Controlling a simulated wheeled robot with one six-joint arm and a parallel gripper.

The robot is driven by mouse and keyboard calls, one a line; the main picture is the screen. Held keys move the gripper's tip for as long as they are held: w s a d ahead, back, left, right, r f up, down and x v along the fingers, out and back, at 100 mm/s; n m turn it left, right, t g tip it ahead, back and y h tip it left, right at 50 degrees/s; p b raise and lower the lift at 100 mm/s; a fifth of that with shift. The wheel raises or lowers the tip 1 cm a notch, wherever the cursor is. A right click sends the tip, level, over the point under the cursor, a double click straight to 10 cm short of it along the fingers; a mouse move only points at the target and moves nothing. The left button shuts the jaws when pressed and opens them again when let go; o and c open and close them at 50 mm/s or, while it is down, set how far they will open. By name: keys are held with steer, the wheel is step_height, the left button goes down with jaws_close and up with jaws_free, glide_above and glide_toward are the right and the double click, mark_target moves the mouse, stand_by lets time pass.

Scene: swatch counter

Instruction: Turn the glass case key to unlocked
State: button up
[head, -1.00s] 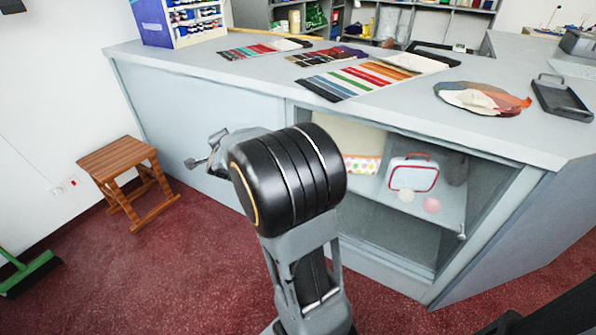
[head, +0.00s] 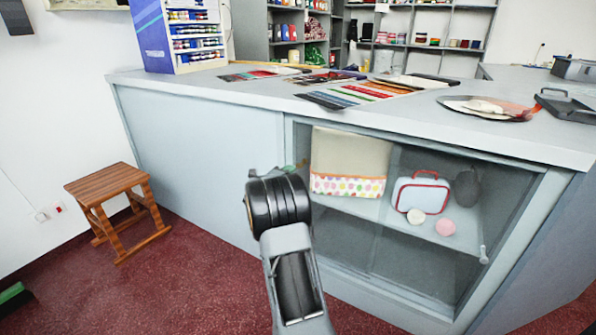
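The glass case (head: 408,268) is the glazed front section of the grey counter, right of centre in the head view. A small pale key or lock fitting (head: 484,255) sits low on its right side, near the frame. It is too small for me to tell which way the key is turned. My arm rises in the lower middle, left of the case and well apart from the fitting. My gripper is hidden behind my arm's dark joint, so its fingers do not show.
Behind the glass are a dotted fabric bin (head: 347,186), a white case with red trim (head: 421,195) and two small balls. Colour swatches (head: 362,93) and a dark tray (head: 568,105) lie on the countertop (head: 230,87). A wooden stool (head: 117,210) stands left; red floor lies clear between.

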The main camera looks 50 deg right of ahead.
mark_target(298, 166)
steer(key=shift+b+x, duration=0.45)
steer(key=shift+x, duration=2.7)
steer(key=shift+c, duration=0.5)
jaws_close()
steer(key=shift+a, duration=0.1)
